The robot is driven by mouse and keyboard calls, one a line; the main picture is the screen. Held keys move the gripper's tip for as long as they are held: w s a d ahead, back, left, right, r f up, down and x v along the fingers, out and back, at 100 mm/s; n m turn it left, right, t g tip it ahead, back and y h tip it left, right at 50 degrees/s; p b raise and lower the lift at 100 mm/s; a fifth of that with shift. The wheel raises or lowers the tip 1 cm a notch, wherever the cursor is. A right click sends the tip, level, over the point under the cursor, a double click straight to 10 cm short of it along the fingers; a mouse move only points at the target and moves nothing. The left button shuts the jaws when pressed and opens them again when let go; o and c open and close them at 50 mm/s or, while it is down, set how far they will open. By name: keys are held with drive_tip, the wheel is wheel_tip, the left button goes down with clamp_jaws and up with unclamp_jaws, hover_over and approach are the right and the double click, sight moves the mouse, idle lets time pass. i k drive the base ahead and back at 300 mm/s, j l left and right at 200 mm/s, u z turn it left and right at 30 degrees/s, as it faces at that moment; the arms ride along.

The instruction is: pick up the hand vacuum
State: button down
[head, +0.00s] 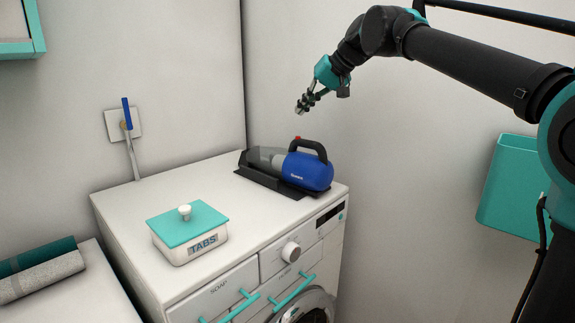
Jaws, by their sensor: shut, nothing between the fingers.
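The hand vacuum (309,171) has a blue body, a black handle on top with a small red part, and a grey see-through nozzle pointing left. It rests in a dark cradle (268,183) on top of the white washing machine, near its back right corner. My gripper (301,108) is shut and empty. It hangs in the air above the vacuum in the picture, apart from it, with its fingers pointing down and left. My arm reaches in from the right edge.
A white box with a teal lid (190,224), marked TABS, stands on the washing machine (125,203) left of the vacuum. Walls close in behind. A teal bin (510,185) hangs on the right wall. Rolled towels (42,272) lie at lower left. A blue-handled tap lever (127,113) is on the left wall.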

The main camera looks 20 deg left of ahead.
sight(313, 175)
drive_tip(key=i+l+u, duration=0.1)
drive_tip(key=u, duration=1.05)
drive_tip(key=i+l, duration=0.05)
